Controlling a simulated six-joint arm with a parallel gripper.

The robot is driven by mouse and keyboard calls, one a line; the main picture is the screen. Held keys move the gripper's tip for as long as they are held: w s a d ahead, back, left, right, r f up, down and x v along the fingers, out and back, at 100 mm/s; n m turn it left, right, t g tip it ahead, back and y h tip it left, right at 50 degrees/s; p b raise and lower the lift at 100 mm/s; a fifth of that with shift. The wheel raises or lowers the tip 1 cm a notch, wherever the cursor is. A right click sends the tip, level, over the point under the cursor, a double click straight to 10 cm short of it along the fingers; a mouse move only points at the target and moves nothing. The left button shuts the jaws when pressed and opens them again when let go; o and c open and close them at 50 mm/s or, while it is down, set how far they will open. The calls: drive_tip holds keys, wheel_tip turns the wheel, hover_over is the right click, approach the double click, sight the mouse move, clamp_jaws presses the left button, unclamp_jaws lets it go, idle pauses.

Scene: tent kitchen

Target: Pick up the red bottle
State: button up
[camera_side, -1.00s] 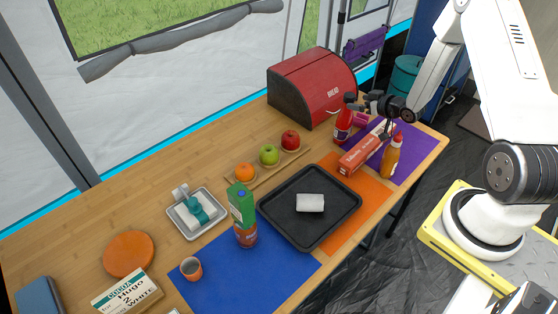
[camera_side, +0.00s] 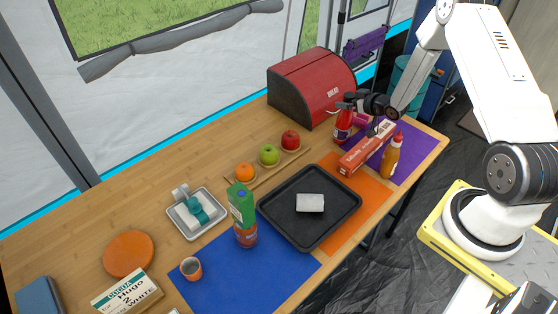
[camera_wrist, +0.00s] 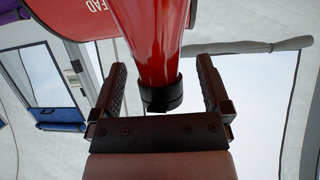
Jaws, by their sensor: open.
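The red bottle (camera_side: 343,127) stands upright at the back right of the table, beside the bread box. In the side view my gripper (camera_side: 350,101) is at the height of its top, and the dark fingers partly cover the top. In the wrist view the red bottle (camera_wrist: 150,35) runs down between the two fingers of my gripper (camera_wrist: 160,70), with its black end close to the palm. The fingers are apart, with a visible gap on each side of the bottle. The wrist view does not show its far end.
A red bread box (camera_side: 312,88) stands close on the left. A long red box (camera_side: 367,149), a pink object (camera_side: 360,119) and an orange-brown bottle (camera_side: 391,160) are on the right. A black tray (camera_side: 283,216) lies nearer the front. Fruit (camera_side: 269,155) sits left of the bottle.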

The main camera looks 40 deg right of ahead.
idle(0.5)
clamp_jaws()
idle(1.3)
